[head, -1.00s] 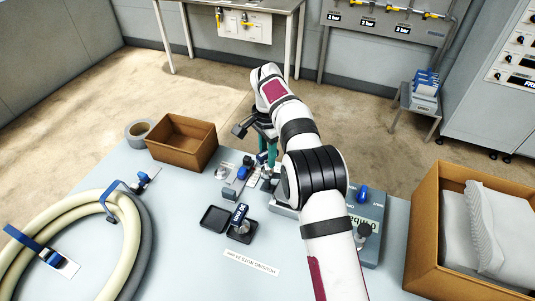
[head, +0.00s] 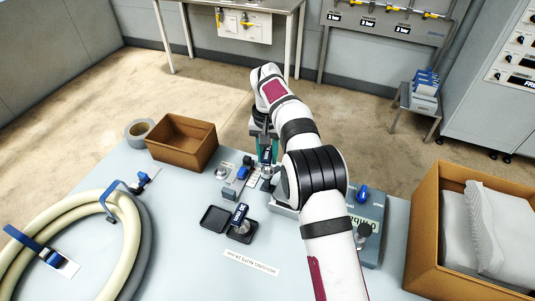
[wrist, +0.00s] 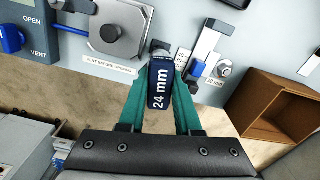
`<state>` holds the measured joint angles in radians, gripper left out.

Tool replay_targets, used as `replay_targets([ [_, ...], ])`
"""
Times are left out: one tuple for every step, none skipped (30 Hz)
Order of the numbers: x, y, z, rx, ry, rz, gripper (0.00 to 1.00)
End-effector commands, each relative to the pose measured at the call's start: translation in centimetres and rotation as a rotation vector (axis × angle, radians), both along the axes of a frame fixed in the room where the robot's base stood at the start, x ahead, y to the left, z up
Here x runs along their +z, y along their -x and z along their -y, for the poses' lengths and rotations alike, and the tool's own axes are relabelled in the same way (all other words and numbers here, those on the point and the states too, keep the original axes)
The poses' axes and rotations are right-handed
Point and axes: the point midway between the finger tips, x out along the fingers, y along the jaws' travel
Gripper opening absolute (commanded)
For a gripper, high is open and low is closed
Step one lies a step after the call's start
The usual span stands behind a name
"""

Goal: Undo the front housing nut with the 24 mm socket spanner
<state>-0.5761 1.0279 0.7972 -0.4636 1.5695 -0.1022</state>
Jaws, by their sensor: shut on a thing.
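My gripper (wrist: 161,95) is shut on the 24 mm socket spanner (wrist: 160,84), a dark blue handle with white "24 mm" lettering, between its green fingers. In the head view the spanner (head: 265,155) stands roughly upright beside the housing, below my wrist. In the wrist view its far end meets a small grey metal part (wrist: 159,47) at the edge of the housing (wrist: 120,28). I cannot tell whether that part is the socket or the front nut, nor whether the socket is seated. My arm hides most of the housing in the head view.
A large box (head: 425,235) stands right.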

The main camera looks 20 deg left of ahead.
Motion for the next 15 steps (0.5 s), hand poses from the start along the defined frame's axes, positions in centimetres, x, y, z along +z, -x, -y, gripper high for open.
replay_targets([
  [0.06,-0.02,0.0,-0.002,0.0,0.001,0.0],
  [0.06,-0.02,0.0,-0.002,0.0,0.001,0.0],
  [0.06,-0.02,0.0,-0.002,0.0,0.001,0.0],
  [0.06,-0.02,0.0,0.013,0.0,0.001,0.0],
  [0.06,-0.02,0.0,0.052,0.0,0.001,0.0],
  [0.06,-0.02,0.0,0.128,0.0,0.001,0.0],
  [0.06,-0.02,0.0,0.186,0.0,0.001,0.0],
  [0.06,-0.02,0.0,0.235,0.0,0.001,0.0],
  [0.06,-0.02,0.0,0.282,0.0,0.001,0.0],
  [0.06,-0.02,0.0,0.303,0.0,0.001,0.0],
  [0.06,-0.02,0.0,0.312,0.0,0.001,0.0],
  [0.06,-0.02,0.0,0.314,0.0,0.001,0.0],
  [0.06,-0.02,0.0,0.313,0.0,0.001,0.0],
  [0.06,-0.02,0.0,0.312,0.0,0.001,0.0],
  [0.06,-0.02,0.0,0.312,0.0,0.001,0.0],
])
